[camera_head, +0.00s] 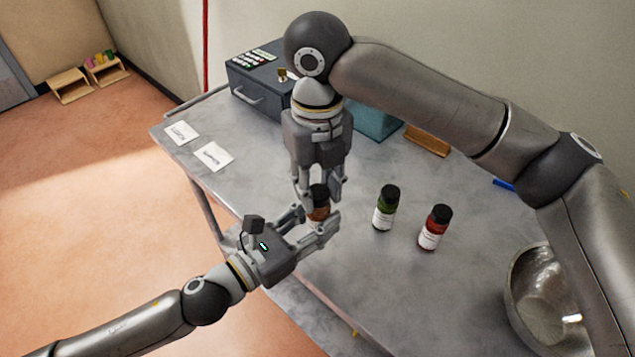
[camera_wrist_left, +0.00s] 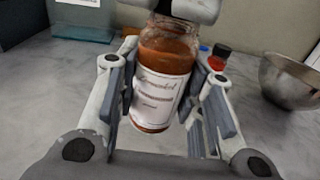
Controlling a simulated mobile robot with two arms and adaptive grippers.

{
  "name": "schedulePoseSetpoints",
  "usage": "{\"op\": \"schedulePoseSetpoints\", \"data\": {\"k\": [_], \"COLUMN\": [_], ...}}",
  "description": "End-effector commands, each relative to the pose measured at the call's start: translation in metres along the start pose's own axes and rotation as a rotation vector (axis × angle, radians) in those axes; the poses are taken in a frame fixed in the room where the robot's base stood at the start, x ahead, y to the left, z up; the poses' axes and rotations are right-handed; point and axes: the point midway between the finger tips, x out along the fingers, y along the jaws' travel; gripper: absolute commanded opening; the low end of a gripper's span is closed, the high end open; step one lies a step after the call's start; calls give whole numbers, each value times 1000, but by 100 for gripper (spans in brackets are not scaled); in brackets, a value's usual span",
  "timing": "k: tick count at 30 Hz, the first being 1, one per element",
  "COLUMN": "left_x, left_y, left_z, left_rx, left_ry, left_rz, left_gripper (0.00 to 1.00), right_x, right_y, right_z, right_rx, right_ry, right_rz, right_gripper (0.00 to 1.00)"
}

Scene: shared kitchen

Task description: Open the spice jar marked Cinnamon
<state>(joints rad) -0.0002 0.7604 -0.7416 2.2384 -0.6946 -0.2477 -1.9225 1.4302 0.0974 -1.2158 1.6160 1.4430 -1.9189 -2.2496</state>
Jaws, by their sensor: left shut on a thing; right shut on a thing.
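A glass jar of orange-brown spice (camera_head: 319,212) with a dark lid is between my two grippers in the head view. It fills the middle of the left wrist view (camera_wrist_left: 165,55), slightly tilted there, with a white label too blurred to read surely. My left gripper (camera_head: 317,222) comes from the lower left and is shut around the jar's body. My right gripper (camera_head: 320,190) points down from above and is shut on the jar's lid. The fingers hide part of the jar and lid, so I cannot tell whether the lid is loosened.
A green-filled jar (camera_head: 385,209) and a red-filled jar (camera_head: 434,229) stand upright to the right. A metal bowl (camera_head: 545,300) is at the lower right. A grey cash box (camera_head: 258,80) and white cards (camera_head: 214,156) lie toward the back left.

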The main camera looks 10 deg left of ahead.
Motion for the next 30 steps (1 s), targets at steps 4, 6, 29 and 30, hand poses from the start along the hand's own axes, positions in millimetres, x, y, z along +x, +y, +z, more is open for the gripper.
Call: {"op": "schedulePoseSetpoints", "data": {"k": [4,6,29,30], "left_x": [-1,-1,-1,-1], "left_y": [-6,-5,-4,-4], "left_z": [1,1,-2,-1], "left_rx": [0,0,-1,-1], "left_ry": [-4,-4,2,1], "left_rz": [-14,-14,-11,-10], "left_gripper": [0,0,0,0], "right_x": [-1,-1,-20,-21], "right_y": [-2,-1,0,0], "right_z": [3,3,3,2], "right_rx": [8,8,7,7], "right_ry": [-11,-11,-13,-11], "right_rz": [-1,-1,0,0], "right_gripper": [3,3,3,3]}}
